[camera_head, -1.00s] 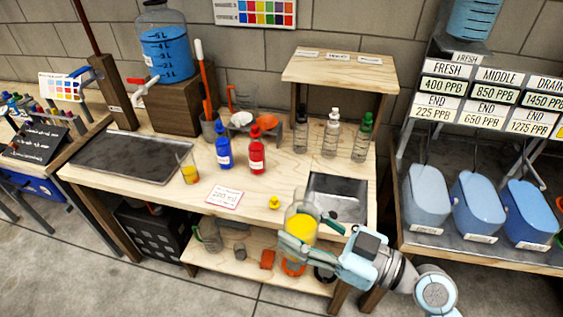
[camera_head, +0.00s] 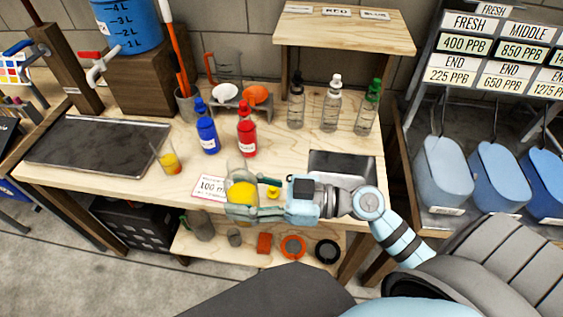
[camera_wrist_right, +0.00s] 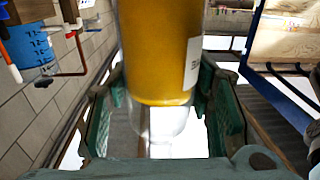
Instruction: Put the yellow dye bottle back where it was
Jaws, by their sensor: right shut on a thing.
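My right gripper (camera_head: 243,210) is shut around the yellow dye bottle (camera_head: 241,192), a clear open-topped vessel with yellow liquid. It is at the table's front edge, roughly upright, and I cannot tell whether it touches the wood. In the right wrist view the bottle (camera_wrist_right: 160,60) fills the space between the green finger pads (camera_wrist_right: 160,120), with part of a white label showing. A small yellow cap (camera_head: 272,192) lies on the table just right of the bottle. The blue (camera_head: 206,130) and red (camera_head: 246,132) dye bottles stand capped behind it. My left gripper is out of view.
A tilted-looking glass with orange-yellow liquid (camera_head: 167,159) stands by the dark tray (camera_head: 95,143). A white card (camera_head: 209,188) lies left of the bottle. Three clear bottles (camera_head: 330,108) stand under the wooden shelf (camera_head: 345,32). A metal basin (camera_head: 340,165) is at right. Bare wood lies around the red bottle.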

